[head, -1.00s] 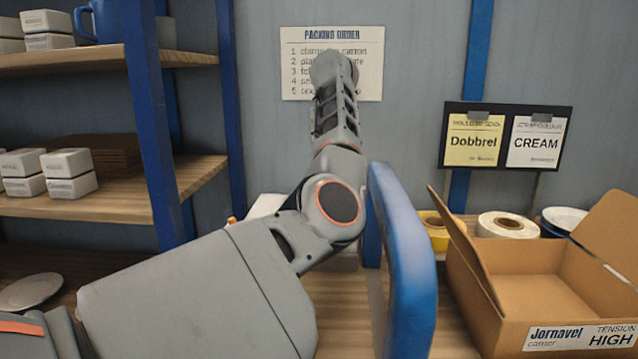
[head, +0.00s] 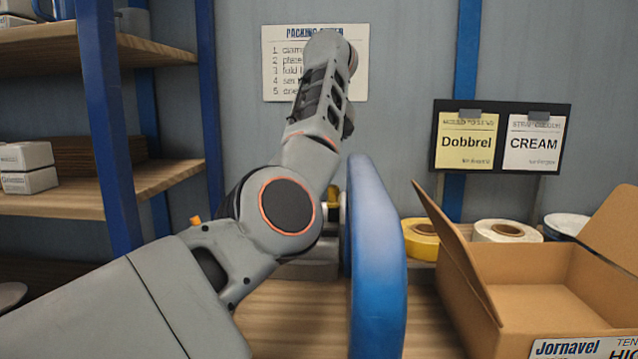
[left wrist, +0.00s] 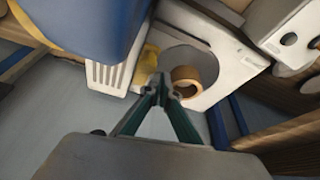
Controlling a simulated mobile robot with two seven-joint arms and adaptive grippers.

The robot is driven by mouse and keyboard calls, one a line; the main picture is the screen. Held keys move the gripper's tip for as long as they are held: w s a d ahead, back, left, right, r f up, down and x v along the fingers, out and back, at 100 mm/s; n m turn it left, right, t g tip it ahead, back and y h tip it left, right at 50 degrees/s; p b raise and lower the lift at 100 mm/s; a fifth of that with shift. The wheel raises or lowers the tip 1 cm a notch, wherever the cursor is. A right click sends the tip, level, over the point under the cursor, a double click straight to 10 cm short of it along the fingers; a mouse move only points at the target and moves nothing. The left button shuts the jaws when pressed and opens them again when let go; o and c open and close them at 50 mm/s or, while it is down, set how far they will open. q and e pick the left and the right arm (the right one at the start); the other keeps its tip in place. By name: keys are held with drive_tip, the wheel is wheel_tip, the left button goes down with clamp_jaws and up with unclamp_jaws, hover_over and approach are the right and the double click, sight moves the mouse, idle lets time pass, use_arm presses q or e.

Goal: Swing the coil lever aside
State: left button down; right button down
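I cannot pick out the coil lever with certainty. An orange tip (head: 195,221) shows left of my left arm's round joint in the head view, and what it belongs to is hidden. A large blue rounded panel (head: 375,265) stands nearly edge-on right of that joint. My left gripper (left wrist: 163,88) shows in the left wrist view, its green fingers converged at the tips, with nothing clearly held. Just beyond the tips are a tan ring (left wrist: 194,76) and a pale housing (left wrist: 222,50) with a round opening. In the head view the left fingers are not visible. My right gripper is out of view.
An open carton (head: 540,280) stands at right. A yellow roll (head: 420,238) and a white roll (head: 507,232) stand behind it. Wooden shelves (head: 150,180) with blue posts are at left. Bare bench (head: 290,310) shows below my arm.

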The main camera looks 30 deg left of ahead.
use_arm(q)
drive_tip(key=shift+w+d, duration=0.1)
drive_tip(key=shift+d, duration=0.3)
drive_tip(key=shift+d, duration=0.1)
drive_tip(key=shift+r, duration=0.1)
drive_tip(key=v, duration=0.7)
drive_tip(key=shift+a+r+n, duration=0.15)
drive_tip(key=shift+a+n, duration=0.15)
drive_tip(key=shift+a, duration=0.1)
